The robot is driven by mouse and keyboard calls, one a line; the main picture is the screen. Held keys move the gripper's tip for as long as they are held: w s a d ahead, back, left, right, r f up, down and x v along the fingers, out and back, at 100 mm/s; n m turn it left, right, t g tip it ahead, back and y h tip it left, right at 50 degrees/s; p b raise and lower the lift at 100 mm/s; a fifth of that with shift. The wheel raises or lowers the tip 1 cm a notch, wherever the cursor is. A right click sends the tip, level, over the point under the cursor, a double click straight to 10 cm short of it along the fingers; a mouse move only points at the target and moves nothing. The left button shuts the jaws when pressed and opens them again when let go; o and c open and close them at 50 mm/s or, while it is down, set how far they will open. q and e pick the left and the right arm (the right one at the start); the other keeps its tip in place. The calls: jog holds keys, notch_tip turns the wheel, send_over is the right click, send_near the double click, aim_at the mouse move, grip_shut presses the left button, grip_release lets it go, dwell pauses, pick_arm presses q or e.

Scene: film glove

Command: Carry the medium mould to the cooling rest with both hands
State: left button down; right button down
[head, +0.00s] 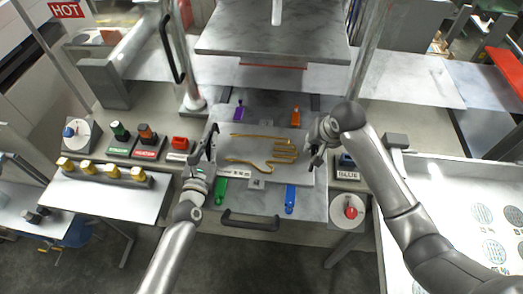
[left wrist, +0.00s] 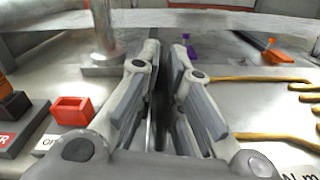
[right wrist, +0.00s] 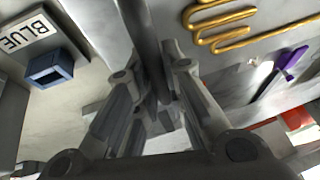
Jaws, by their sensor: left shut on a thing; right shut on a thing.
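The mould is a flat grey plate (head: 225,147) with a gold hand-shaped outline (head: 262,163), lying on the bench bed in the middle of the head view. My left gripper (head: 212,140) is shut on its left edge, and my right gripper (head: 317,158) is shut on its right edge. The plate also shows in the left wrist view (left wrist: 262,106), right of the fingers, and the gold outline shows in the right wrist view (right wrist: 225,25). The fingers hide the gripped edges. I cannot tell whether the plate is lifted. No thing is clearly marked as the cooling rest.
Purple (head: 238,110), orange (head: 296,118), green (head: 222,190) and blue (head: 290,198) clamps surround the plate. A grey slab (head: 275,38) stands behind, between posts. A pale table (head: 440,185) with round grilles is at the right. A panel with coloured blocks (head: 120,130) is at the left.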

pick_arm(q)
jog(key=shift+f, duration=0.1)
